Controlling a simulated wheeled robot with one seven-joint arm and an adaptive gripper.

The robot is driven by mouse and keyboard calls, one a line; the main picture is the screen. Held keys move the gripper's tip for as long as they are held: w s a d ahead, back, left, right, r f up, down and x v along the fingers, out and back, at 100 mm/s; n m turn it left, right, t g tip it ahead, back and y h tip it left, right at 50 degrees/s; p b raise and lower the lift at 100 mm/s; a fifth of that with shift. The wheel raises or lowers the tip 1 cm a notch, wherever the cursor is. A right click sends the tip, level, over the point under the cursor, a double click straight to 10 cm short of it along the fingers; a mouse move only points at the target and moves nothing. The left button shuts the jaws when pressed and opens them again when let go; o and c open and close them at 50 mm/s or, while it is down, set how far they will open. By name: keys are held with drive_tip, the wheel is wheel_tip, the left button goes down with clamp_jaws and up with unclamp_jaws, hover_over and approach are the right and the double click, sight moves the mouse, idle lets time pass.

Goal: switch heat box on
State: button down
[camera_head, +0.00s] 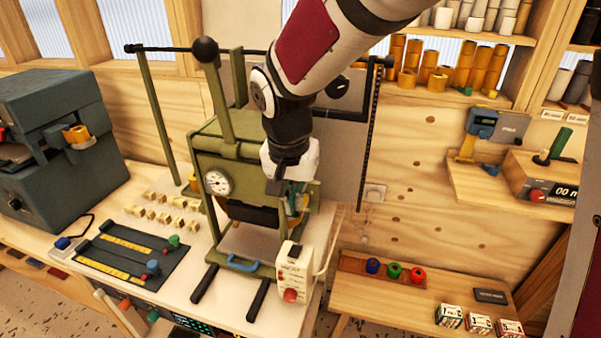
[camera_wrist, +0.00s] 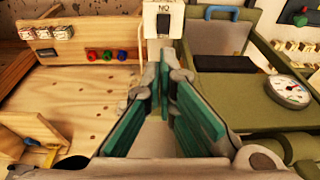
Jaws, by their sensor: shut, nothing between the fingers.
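The heat box is a small white control box (camera_head: 293,268) with a red knob (camera_head: 290,295) on its front, at the front right corner of the green press (camera_head: 240,150). In the wrist view the white box (camera_wrist: 163,20) is at the top centre, with upside-down lettering on it; its red knob does not show there. My gripper (camera_head: 297,208), with teal finger pads, is shut and empty. It hangs beside the right side of the press, above and behind the white box and apart from it. The wrist view shows its fingers (camera_wrist: 168,75) pointing toward the box.
The press has a dial gauge (camera_head: 217,182) and a blue handle (camera_head: 242,264). A low wooden shelf (camera_head: 385,305) at right holds blue, green and red knobs and several small boxes. A dark mat with rulers (camera_head: 120,255) lies left. A cable runs from the box's right side.

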drive_tip(key=shift+w+a+f, duration=0.2)
drive_tip(key=shift+f, duration=0.35)
drive_tip(key=shift+f, duration=0.1)
hover_over(297, 252)
drive_tip(key=x, duration=0.4)
drive_tip(key=s+x, duration=0.1)
drive_tip(key=x, duration=0.2)
drive_tip(key=s+x, duration=0.1)
drive_tip(key=x, duration=0.3)
drive_tip(key=shift+s+a+f, duration=0.2)
drive_tip(key=shift+a+f, duration=0.2)
drive_tip(key=shift+f, duration=0.2)
drive_tip(key=shift+s+a+f, duration=0.1)
drive_tip(key=shift+f, duration=0.7)
drive_tip(key=shift+s+f+p, duration=0.3)
drive_tip(key=shift+p, duration=0.15)
drive_tip(key=shift+w, duration=0.2)
